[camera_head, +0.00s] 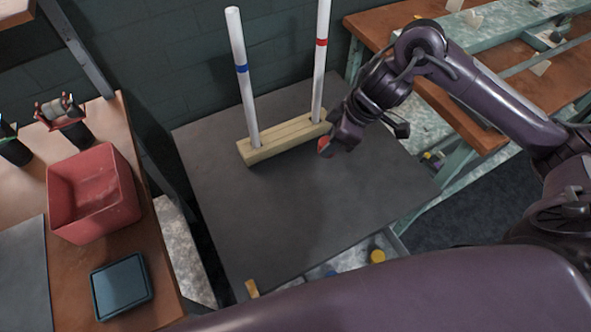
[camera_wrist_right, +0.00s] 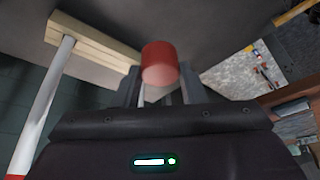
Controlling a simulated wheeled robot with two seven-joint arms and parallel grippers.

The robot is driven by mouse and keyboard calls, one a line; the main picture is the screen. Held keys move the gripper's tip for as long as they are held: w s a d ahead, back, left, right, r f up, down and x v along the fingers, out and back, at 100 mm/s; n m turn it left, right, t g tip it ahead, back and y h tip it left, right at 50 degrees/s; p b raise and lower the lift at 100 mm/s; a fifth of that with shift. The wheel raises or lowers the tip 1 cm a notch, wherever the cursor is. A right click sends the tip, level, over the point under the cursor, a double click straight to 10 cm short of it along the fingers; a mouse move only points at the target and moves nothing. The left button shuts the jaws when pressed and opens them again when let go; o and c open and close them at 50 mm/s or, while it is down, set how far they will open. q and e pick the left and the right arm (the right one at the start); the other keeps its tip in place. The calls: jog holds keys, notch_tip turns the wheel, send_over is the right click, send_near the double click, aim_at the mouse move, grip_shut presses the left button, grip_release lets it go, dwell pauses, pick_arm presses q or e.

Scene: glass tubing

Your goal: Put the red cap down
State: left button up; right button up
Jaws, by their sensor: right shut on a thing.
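The red cap (camera_wrist_right: 159,63) is between the fingers of my right gripper (camera_wrist_right: 160,85) in the right wrist view. It also shows as a small red spot (camera_head: 325,146) in the head view, at the tip of my right gripper (camera_head: 335,143). The gripper is shut on it, just right of the wooden block. How far the cap is above the grey table top (camera_head: 300,210) is hard to tell. The wooden block (camera_head: 285,137) holds two upright white tubes, one with a blue band (camera_head: 242,69) and one with a red band (camera_head: 321,42). My left gripper is not in view.
A red bin (camera_head: 95,195) and a dark tray (camera_head: 121,287) are on the wooden bench at left. The middle of the table is clear. Another bench stands at the back right.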

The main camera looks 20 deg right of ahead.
jog(key=shift+w+a+f, duration=0.1)
notch_tip(320, 180, down, 14)
jog(key=b, duration=0.3)
jog(key=shift+f+b, duration=0.25)
jog(key=shift+b, duration=0.05)
jog(key=shift+f+b, duration=0.35)
jog(key=shift+f, duration=2.05)
jog(key=shift+a, duration=0.1)
jog(key=shift+f, duration=0.2)
jog(key=o, duration=0.9)
jog(key=shift+o, duration=0.2)
